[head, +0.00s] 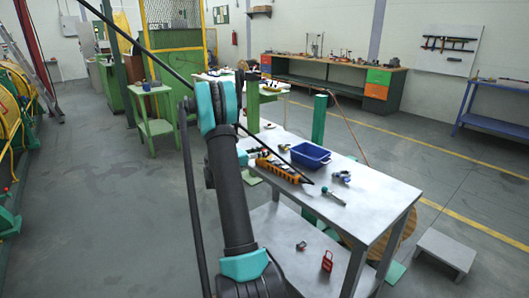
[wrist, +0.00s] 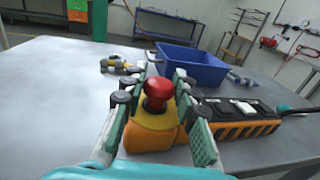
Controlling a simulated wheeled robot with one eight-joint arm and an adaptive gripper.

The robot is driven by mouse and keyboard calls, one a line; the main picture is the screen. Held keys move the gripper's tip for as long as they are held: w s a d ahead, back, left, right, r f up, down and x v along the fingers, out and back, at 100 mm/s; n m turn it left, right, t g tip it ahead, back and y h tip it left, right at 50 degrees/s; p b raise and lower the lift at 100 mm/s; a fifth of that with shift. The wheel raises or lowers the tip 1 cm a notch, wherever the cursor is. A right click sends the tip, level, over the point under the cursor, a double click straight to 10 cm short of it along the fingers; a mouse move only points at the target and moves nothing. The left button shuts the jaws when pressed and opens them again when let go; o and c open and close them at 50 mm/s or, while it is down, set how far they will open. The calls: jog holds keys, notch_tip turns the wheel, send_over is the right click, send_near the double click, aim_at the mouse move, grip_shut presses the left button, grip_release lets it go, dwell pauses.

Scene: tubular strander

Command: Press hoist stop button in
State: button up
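The hoist pendant (wrist: 235,120) lies on the grey metal table, orange and black with dark and white buttons. It also shows in the head view (head: 280,170). Its yellow end carries the red mushroom stop button (wrist: 158,92), which stands out from the housing. My gripper (wrist: 165,76) is open, with one finger on each side of the red button and the yellow end. I cannot tell whether the fingers touch the housing or how far the button is pressed in. In the head view my arm hides part of the area around the gripper.
A blue bin (wrist: 190,65) stands on the table (head: 375,192) just behind the pendant. A small brass-coloured fitting (wrist: 120,64) lies to the left of the bin. Other tools (head: 335,197) lie near the table's right side. The table surface left of the gripper is mostly clear.

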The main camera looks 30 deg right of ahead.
grip_shut()
jog(key=shift+f, duration=0.5)
jog(key=o, duration=0.8)
grip_release()
jog(key=w+a, duration=0.1)
jog(key=a, duration=1.1)
